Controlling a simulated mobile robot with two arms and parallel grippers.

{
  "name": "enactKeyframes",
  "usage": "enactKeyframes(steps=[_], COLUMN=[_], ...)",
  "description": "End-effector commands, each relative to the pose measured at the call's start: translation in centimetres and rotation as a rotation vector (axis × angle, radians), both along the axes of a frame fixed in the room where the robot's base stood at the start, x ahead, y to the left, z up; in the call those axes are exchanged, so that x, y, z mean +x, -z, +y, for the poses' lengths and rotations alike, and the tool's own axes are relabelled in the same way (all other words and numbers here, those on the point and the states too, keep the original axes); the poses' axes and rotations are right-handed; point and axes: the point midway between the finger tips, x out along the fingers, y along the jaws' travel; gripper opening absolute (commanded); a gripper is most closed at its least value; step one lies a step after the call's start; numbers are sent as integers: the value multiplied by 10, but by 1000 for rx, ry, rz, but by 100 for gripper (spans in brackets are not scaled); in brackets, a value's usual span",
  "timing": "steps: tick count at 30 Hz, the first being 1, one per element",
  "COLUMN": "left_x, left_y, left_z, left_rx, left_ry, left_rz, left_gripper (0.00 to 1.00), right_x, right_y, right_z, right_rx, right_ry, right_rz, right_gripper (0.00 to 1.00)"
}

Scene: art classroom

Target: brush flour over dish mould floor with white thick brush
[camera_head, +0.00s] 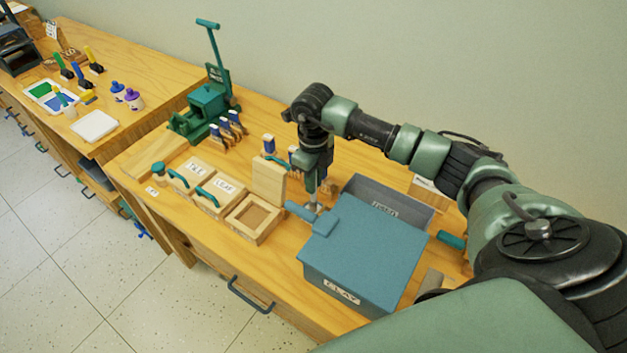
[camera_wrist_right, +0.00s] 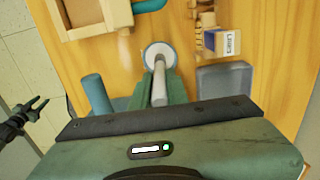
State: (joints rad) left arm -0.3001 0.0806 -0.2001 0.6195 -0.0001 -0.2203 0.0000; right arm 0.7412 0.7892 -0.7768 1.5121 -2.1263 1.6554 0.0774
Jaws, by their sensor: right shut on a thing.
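My right gripper (camera_head: 314,192) points down over the table behind the blue clay box. It is shut on a pale rod with a round, pale disc (camera_wrist_right: 158,56) at its lower end. I cannot tell whether this is the white thick brush. An open wooden mould (camera_head: 255,217), possibly the dish mould, stands left of the gripper with its lid (camera_head: 268,182) upright behind it. Its corner also shows in the wrist view (camera_wrist_right: 105,27). Brushes (camera_head: 268,145) stand behind the moulds. I cannot make out flour in the mould. My left gripper is not identifiable.
Closed moulds labelled TILE (camera_head: 192,173) and LEAF (camera_head: 217,190) stand to the left. The lidded clay box (camera_head: 365,250) and a grey bin (camera_head: 392,200) crowd the right side. A green press (camera_head: 205,105) stands at the back. A dark forked shape (camera_wrist_right: 28,112) is unclear.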

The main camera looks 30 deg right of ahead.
Motion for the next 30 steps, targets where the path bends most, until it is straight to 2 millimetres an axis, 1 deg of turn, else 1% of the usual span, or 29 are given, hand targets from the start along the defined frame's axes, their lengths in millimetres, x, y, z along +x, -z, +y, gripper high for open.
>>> enactKeyframes(steps=[30], left_x=[0], left_y=[8], left_z=[0], left_rx=[0], left_ry=[0], left_rz=[0], left_gripper=[36], right_x=[0], right_y=[10], right_z=[0], right_rx=[0], right_ry=[0], right_rz=[0], right_gripper=[0])
